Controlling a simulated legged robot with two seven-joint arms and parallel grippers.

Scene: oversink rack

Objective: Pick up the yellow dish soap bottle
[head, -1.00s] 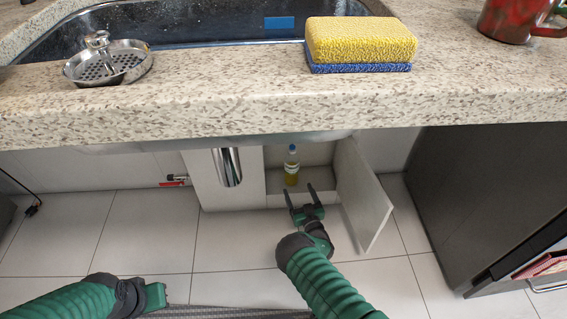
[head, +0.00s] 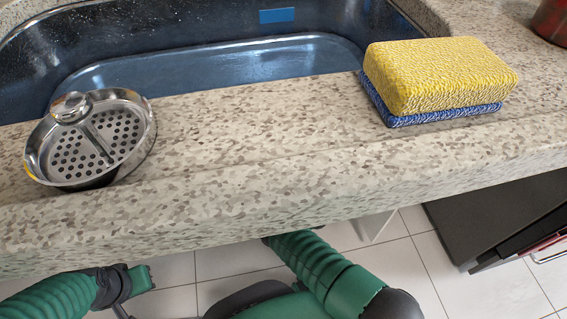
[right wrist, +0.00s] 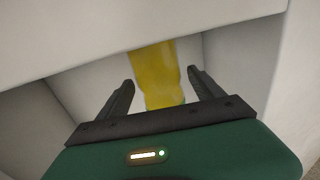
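The yellow dish soap bottle (right wrist: 156,75) shows in the right wrist view, inside the pale cabinet under the counter. Its upper part is cut off by the cabinet's edge. My right gripper (right wrist: 160,88) is open, with one dark finger on each side of the bottle; I see gaps between the fingers and the bottle. In the head view the bottle and the right gripper are hidden under the counter, and only my right arm shows. My left gripper (head: 140,280) is low at the left in the head view, in front of the counter and away from the bottle; its fingers are not clear.
The speckled counter (head: 250,160) overhangs my right arm. On it are a yellow and blue sponge (head: 440,78) and a metal sink strainer (head: 92,140), beside the sink (head: 210,75). The cabinet door (head: 373,226) shows partly below. A dark cabinet (head: 500,215) stands at right.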

